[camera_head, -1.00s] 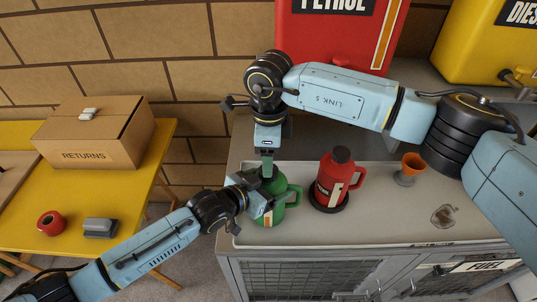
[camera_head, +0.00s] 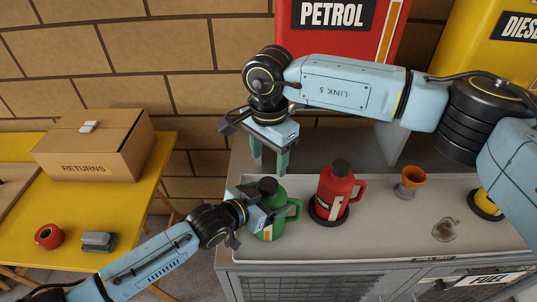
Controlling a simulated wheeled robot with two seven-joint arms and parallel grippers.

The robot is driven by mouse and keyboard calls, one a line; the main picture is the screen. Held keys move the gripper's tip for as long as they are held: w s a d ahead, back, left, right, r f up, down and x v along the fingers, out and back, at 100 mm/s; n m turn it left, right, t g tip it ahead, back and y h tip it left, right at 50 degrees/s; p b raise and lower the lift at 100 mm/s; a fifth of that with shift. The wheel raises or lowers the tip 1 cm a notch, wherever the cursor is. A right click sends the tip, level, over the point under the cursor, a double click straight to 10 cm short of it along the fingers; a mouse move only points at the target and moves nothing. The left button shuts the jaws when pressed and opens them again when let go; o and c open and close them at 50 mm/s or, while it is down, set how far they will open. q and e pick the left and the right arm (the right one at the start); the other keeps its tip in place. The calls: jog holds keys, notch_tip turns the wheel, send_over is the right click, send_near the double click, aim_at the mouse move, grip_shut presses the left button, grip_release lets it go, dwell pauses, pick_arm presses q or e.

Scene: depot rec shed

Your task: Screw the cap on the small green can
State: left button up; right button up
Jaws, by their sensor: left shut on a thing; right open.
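The small green can (camera_head: 278,222) stands upright on the grey cabinet top, its handle to the right. A black cap (camera_head: 267,186) sits on its neck; how tightly it is screwed cannot be told. My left gripper (camera_head: 262,216) is shut on the green can's left side and hides part of it. My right gripper (camera_head: 269,167) is open and empty just above and behind the cap, apart from it, fingers pointing down.
A red can (camera_head: 333,190) with a black cap stands on a dark round base to the right. Large petrol (camera_head: 300,45) and diesel (camera_head: 470,50) containers stand behind.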

aim_at(268, 183)
pick_arm(q)
jog(key=shift+r, duration=0.15)
pick_arm(e)
jog(key=shift+f, duration=4.05)
jog(key=c, duration=1)
jog(key=m, duration=0.3)
jog(key=shift+m, duration=0.3)
jog(key=m, duration=0.4)
jog(key=o, duration=1.2)
